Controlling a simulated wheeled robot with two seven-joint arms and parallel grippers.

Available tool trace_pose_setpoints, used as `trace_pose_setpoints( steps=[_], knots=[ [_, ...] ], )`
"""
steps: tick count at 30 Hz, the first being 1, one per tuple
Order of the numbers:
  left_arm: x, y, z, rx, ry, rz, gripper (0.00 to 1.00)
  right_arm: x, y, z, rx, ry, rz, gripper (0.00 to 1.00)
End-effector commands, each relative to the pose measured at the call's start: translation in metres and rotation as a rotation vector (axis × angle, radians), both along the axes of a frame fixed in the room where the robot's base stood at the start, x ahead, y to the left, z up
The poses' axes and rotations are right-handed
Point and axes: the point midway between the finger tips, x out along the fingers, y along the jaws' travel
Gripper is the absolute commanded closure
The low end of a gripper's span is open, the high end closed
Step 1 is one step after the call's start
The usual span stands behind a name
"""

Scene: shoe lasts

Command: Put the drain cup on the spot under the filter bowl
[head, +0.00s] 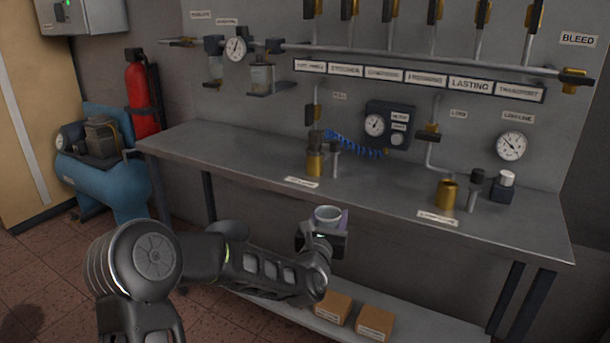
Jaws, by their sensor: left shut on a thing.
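My left gripper (324,238) is shut on the drain cup (328,216), a small pale, open-topped cup held upright. It is in front of the bench's front edge, near the middle of the picture. The filter bowl (262,77) appears to be one of two clear bowls hanging from the pipe at the upper left, by the round gauge. A second clear bowl (215,68) hangs to its left. I cannot make out a marked spot beneath them on the bench. My right gripper is not in view.
The grey bench (235,168) has clear top space at its left. Brass fittings (315,165) and a blue coiled hose (352,145) stand mid-bench. More brass (446,194) is at the right. Cardboard boxes (333,308) sit on the lower shelf. A blue compressor (100,180) stands left.

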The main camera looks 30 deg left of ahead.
Motion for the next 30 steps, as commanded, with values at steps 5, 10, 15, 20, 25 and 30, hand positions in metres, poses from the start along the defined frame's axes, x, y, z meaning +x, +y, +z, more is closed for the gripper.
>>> trace_pose_setpoints(
  steps=[5, 10, 15, 20, 25, 30],
  knots=[
    [-0.025, -0.067, -0.045, -0.008, 0.006, -0.121, 0.94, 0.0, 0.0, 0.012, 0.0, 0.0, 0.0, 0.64],
    [-0.053, -0.118, -0.047, -0.007, 0.002, -0.217, 0.94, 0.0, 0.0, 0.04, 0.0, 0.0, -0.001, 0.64],
    [-0.066, -0.137, -0.026, -0.001, -0.001, -0.252, 0.94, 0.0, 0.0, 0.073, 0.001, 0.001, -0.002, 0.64],
    [-0.07, -0.143, -0.002, 0.0, 0.0, -0.26, 0.94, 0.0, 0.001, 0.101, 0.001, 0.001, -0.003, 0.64],
    [-0.072, -0.144, 0.015, 0.001, 0.0, -0.262, 0.94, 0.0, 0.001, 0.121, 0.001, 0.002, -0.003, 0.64],
    [-0.072, -0.144, 0.015, 0.001, -0.001, -0.262, 0.94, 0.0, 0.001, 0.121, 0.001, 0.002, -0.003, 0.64]
  ],
)
